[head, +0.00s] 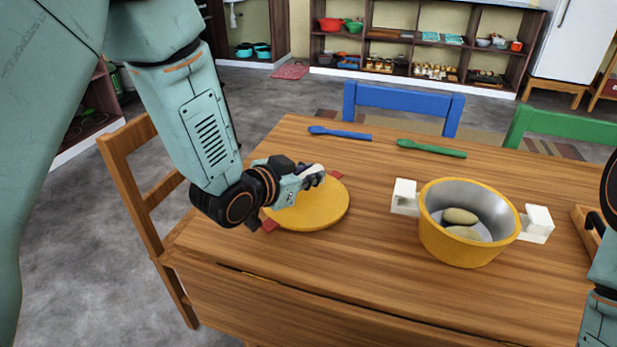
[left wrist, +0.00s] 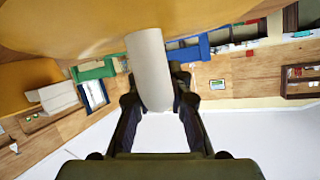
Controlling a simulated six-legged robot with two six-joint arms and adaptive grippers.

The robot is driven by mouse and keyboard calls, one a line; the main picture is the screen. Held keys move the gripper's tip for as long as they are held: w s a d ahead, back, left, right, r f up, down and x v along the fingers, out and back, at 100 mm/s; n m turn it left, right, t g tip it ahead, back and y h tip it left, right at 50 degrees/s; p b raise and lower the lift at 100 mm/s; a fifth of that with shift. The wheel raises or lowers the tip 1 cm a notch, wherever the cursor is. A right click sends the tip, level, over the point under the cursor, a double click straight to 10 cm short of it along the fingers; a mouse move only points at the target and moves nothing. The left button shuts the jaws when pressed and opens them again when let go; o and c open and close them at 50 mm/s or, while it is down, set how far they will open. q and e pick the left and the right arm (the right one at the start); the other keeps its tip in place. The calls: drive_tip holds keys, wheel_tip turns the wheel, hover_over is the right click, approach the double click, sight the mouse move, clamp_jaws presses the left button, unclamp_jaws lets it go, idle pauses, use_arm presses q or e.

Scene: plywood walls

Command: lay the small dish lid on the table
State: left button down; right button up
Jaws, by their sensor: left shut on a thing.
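The lid (head: 322,212) is a round yellow disc with a white handle (left wrist: 150,70). It is at the left end of the wooden table (head: 370,260). My left gripper (head: 308,178) is shut on the white handle, with the handle between its two fingers in the left wrist view. The lid's yellow surface (left wrist: 70,25) fills the top of that view. The lid lies over something red (head: 268,225) that it mostly hides. I cannot tell whether the lid touches what is below it. My right gripper is not in view.
A blue utensil (head: 340,132) and a green utensil (head: 432,148) lie near the far edge. A wooden tray (head: 583,222) is at the right edge. Chairs surround the table; its front middle is clear.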

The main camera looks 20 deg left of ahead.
use_arm(q)
drive_tip(key=shift+s+d+r, duration=0.1)
drive_tip(key=shift+r, duration=0.05)
drive_tip(key=c, duration=1.7)
unclamp_jaws()
drive_tip(key=shift+s+f, duration=0.1)
drive_tip(key=shift+f, duration=0.1)
drive_tip(key=o, duration=0.4)
drive_tip(key=shift+r, duration=0.15)
drive_tip(key=shift+s+a+r, duration=0.1)
drive_tip(key=shift+a+r, duration=0.1)
drive_tip(key=p+v, duration=0.2)
drive_tip(key=v, duration=0.6)
drive_tip(key=shift+s+r+p, duration=0.2)
drive_tip(key=shift+s+p, duration=0.1)
drive_tip(key=shift+p+v, duration=0.4)
drive_tip(key=shift+v, duration=1)
